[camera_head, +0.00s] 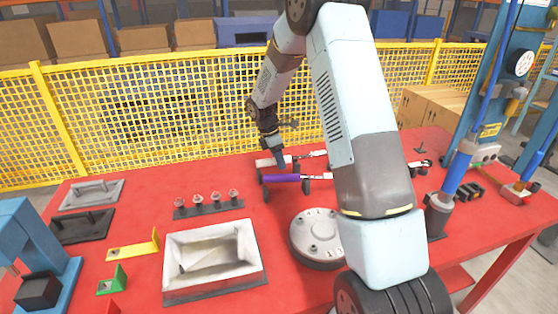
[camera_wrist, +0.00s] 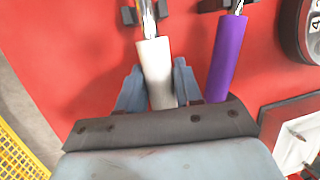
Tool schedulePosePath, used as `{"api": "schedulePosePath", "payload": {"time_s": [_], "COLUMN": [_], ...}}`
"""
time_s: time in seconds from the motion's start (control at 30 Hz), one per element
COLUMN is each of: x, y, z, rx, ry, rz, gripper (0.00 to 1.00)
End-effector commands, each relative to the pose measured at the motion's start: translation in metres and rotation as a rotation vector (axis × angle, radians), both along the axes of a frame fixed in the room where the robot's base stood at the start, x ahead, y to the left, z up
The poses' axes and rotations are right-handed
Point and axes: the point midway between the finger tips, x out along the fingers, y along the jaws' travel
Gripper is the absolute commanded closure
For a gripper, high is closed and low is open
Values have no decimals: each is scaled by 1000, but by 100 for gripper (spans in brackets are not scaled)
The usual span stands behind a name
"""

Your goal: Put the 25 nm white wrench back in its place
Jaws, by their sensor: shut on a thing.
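The white wrench (camera_wrist: 154,60) has a white handle and a metal shaft that runs to the top of the wrist view. My gripper (camera_wrist: 157,78) is shut on its handle, with one blue-grey finger on each side. The shaft passes between two black holder prongs (camera_wrist: 129,16); I cannot tell whether it rests in them. In the head view the white handle (camera_head: 266,163) lies beside the purple wrench (camera_head: 282,178), under my gripper (camera_head: 277,160). The purple wrench also shows in the wrist view (camera_wrist: 228,55), roughly parallel to the white one. No torque marking is readable on the white handle.
A round grey flange (camera_head: 318,236) stands right of a white bin (camera_head: 212,256) on the red table (camera_head: 145,200). Several bolts (camera_head: 214,198) stand in a dark rack at left. A yellow mesh fence (camera_head: 150,110) runs behind the table. My arm hides part of the table's right.

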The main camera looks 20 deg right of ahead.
Motion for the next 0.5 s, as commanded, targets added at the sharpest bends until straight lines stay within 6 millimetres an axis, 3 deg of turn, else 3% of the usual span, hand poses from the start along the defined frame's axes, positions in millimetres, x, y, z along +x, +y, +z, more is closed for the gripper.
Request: {"api": "schedulePosePath", "payload": {"time_s": [0.5], "x": [0], "y": [0], "z": [-8], "rx": [-1], "ry": [0], "rz": [0], "gripper": [100]}}
